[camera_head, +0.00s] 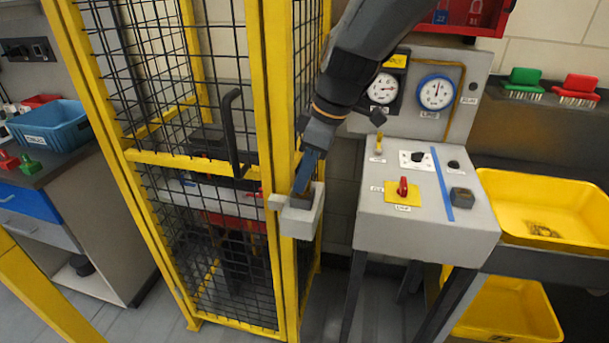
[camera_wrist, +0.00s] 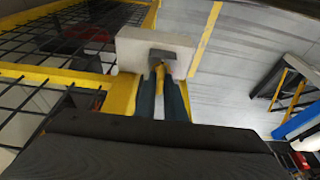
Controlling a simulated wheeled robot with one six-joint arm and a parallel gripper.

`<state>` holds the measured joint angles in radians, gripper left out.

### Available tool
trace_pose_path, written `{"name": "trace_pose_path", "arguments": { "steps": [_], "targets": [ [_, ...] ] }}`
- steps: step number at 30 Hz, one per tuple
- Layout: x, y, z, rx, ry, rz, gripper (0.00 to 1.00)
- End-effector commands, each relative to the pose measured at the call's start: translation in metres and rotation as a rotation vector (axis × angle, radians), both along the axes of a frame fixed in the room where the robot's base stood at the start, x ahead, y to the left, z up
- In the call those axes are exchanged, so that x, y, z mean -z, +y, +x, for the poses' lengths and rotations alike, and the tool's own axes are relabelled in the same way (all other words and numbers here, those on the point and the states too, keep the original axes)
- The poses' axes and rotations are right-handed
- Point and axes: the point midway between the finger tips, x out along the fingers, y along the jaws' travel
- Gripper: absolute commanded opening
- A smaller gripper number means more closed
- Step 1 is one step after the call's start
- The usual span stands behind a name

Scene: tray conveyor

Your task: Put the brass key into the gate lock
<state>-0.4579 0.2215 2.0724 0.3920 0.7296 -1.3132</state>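The gate lock is a light grey box (camera_head: 300,222) on the yellow gate post; it also shows in the wrist view (camera_wrist: 128,52), with a dark piece (camera_wrist: 163,54) on its face. The brass key (camera_wrist: 160,74) shows as a yellow piece between my two blue-grey fingers. My gripper (camera_wrist: 162,95) looks shut on it, pointing at the lock. In the head view my gripper (camera_head: 302,188) is right at the top of the lock box and hides the key. The key's far end meets the dark piece in the wrist view; I cannot tell how deep it sits.
The yellow-framed mesh gate (camera_head: 200,158) with a black handle (camera_head: 231,135) stands left of the lock. A grey control console (camera_head: 425,225) with gauges, a red switch and a blue strip stands close on the right. Yellow bins (camera_head: 545,205) are farther right.

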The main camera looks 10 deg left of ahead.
Motion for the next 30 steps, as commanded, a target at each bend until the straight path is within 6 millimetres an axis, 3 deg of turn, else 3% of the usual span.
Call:
{"name": "trace_pose_path", "arguments": {
  "steps": [1,3,14,24,30],
  "targets": [
    [0.000,0.000,0.000,0.000,0.000,0.000,0.19],
    [-0.001,0.000,0.000,0.000,0.000,0.000,0.29],
    [-0.005,-0.001,0.001,0.000,-0.002,0.001,0.29],
    [-0.054,-0.017,0.000,0.001,-0.005,0.002,0.29],
    [-0.072,-0.022,-0.001,0.001,-0.002,0.001,0.29]
  ]
}}
